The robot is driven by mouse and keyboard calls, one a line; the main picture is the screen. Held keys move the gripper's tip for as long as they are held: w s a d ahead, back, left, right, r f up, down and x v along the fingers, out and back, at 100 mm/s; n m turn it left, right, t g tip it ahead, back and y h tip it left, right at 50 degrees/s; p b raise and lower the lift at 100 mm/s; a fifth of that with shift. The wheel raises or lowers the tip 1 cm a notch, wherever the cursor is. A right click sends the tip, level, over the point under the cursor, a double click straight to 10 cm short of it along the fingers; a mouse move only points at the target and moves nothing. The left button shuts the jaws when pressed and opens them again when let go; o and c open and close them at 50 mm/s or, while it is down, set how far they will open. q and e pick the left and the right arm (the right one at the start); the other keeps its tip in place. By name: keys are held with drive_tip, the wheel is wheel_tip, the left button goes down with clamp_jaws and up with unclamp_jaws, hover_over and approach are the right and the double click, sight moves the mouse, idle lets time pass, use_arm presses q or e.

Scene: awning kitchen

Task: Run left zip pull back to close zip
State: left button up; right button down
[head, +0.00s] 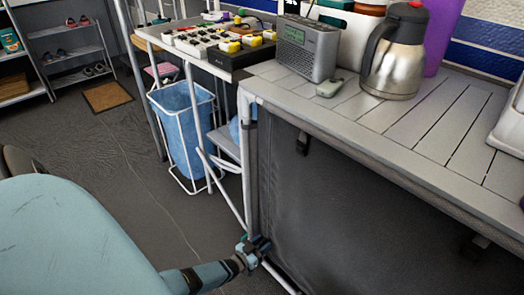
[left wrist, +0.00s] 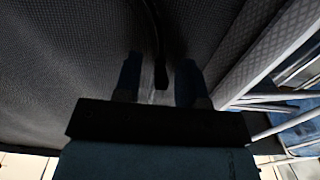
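My left gripper (head: 257,247) is low at the left front corner of the dark fabric cupboard (head: 370,200), beside its pale metal leg. In the left wrist view my left gripper (left wrist: 160,82) has its two dark fingers apart, pointing at the dark mesh-like fabric (left wrist: 70,60). A dark seam, seemingly the zip (left wrist: 155,25), runs down the fabric towards the gap. A small dark tab, seemingly the zip pull (left wrist: 162,75), shows between the fingers, with space on both sides. Contact cannot be told. In the head view the zip pull cannot be made out. My right gripper is out of view.
The slatted grey tabletop (head: 400,125) above holds a radio (head: 307,48) and a steel jug (head: 395,55). A blue bin in a white wire frame (head: 183,130) stands left of the cupboard. Thin metal legs and struts are close to my left gripper. Open floor lies further left.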

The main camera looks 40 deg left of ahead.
use_arm(q)
drive_tip(key=shift+s, duration=0.1)
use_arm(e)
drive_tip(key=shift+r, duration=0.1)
